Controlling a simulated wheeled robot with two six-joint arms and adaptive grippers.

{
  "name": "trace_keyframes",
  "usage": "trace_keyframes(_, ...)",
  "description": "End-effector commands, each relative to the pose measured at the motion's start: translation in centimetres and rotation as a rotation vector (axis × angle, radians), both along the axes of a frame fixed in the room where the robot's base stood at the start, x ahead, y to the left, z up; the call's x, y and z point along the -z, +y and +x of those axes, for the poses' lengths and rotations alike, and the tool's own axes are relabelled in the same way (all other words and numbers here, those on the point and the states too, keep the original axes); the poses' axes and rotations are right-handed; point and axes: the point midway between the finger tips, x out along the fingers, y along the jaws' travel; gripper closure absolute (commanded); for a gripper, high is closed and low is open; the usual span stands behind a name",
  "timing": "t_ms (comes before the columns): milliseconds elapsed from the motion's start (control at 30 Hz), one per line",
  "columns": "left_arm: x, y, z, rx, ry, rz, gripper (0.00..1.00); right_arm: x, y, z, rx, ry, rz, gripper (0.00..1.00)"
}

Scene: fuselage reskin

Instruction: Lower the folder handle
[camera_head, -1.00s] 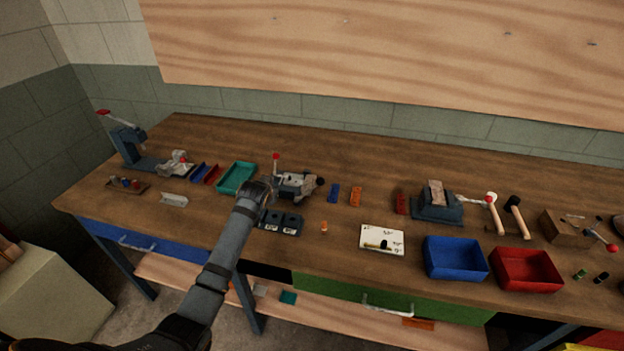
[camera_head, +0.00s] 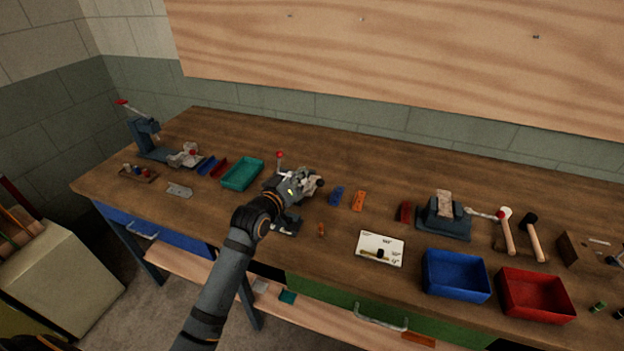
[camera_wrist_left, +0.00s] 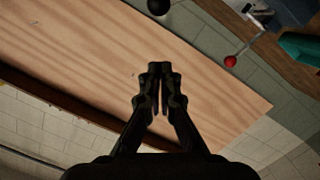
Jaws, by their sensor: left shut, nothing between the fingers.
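A small grey bench machine with an upright handle ending in a red knob (camera_head: 279,155) stands mid-table; I take it for the folder. My left gripper (camera_head: 305,184) is at this machine, to the right of the knob, and covers much of its body. In the left wrist view, the fingers (camera_wrist_left: 159,68) are together with nothing between them. The red knob (camera_wrist_left: 230,61) shows there to the right of the fingertips, apart from them, its rod running up to the right. A black knob (camera_wrist_left: 158,5) shows at the top edge. My right gripper is not in view.
A teal tray (camera_head: 227,186) lies left of the machine. Blue (camera_head: 336,196) and orange (camera_head: 359,201) parts lie to its right. Farther right are a white card (camera_head: 372,258), a blue bin (camera_head: 428,287), a red bin (camera_head: 507,304) and a blue-grey tool (camera_head: 428,232). The wooden panel (camera_head: 400,60) hangs behind.

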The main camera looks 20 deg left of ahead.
Motion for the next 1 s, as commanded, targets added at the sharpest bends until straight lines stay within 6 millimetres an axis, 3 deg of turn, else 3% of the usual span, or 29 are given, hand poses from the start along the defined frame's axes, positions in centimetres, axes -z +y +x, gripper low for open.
trace_keyframes(133,0.2,-0.5,3.1,0.0,0.0,-0.003,1.0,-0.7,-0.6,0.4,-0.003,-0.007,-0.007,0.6)
trace_keyframes(200,1.6,-1.2,2.9,0.001,0.005,-0.005,1.0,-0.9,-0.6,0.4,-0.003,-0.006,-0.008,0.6)
trace_keyframes(400,3.4,-2.3,3.0,0.0,0.001,-0.001,1.0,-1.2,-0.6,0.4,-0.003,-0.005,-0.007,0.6)
trace_keyframes(833,3.9,-2.6,2.9,0.0,0.001,0.0,1.0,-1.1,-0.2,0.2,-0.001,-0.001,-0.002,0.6)
trace_keyframes(1000,5.0,-3.3,3.0,0.0,0.001,0.0,1.0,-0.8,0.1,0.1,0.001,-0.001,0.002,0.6)
